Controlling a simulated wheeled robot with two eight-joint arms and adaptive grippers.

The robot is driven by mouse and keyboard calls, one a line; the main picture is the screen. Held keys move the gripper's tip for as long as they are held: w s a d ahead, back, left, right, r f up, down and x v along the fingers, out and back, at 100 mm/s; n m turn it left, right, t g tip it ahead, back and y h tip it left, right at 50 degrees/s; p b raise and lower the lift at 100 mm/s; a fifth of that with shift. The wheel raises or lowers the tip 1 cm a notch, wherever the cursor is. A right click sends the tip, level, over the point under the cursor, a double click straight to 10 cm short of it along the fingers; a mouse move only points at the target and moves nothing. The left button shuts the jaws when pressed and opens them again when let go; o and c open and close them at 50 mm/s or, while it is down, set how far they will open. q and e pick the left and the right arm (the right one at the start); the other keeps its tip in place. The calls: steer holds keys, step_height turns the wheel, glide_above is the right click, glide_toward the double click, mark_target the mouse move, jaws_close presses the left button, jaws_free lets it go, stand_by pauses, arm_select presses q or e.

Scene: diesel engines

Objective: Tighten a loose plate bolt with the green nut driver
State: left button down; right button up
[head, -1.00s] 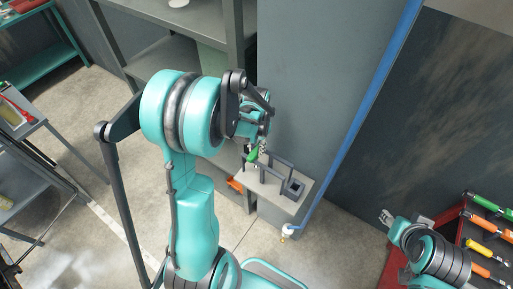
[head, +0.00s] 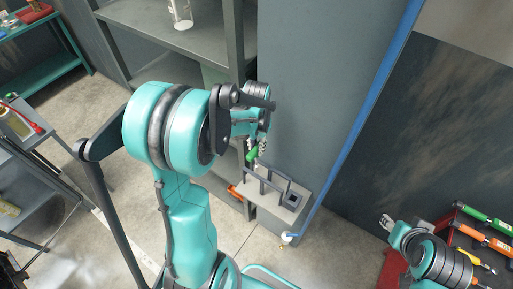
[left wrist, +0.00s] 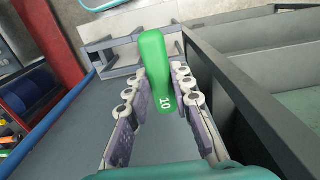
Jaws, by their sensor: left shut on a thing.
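My left gripper (head: 257,148) is shut on a green nut driver (head: 252,155), whose handle hangs below the fingers, above a small grey ledge. In the left wrist view the green handle (left wrist: 158,70), marked 10, lies between the two jointed fingers (left wrist: 158,105). The driver's tip is not clearly visible. My right gripper (head: 386,222) is at the lower right beside the red tool cart, small in view; its opening is unclear. No plate bolt can be made out in either view.
The ledge (head: 295,213) carries dark grey frames (head: 268,183) and stands against a grey pillar (head: 310,90) with a blue pipe (head: 372,100). A red cart holds coloured-handled tools, one green (head: 472,212). Grey shelving (head: 185,45) stands behind my left arm.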

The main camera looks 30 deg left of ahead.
mark_target(257, 147)
arm_select(q)
steer(key=shift+r+p, duration=1.6)
steer(key=shift+r, duration=1.1)
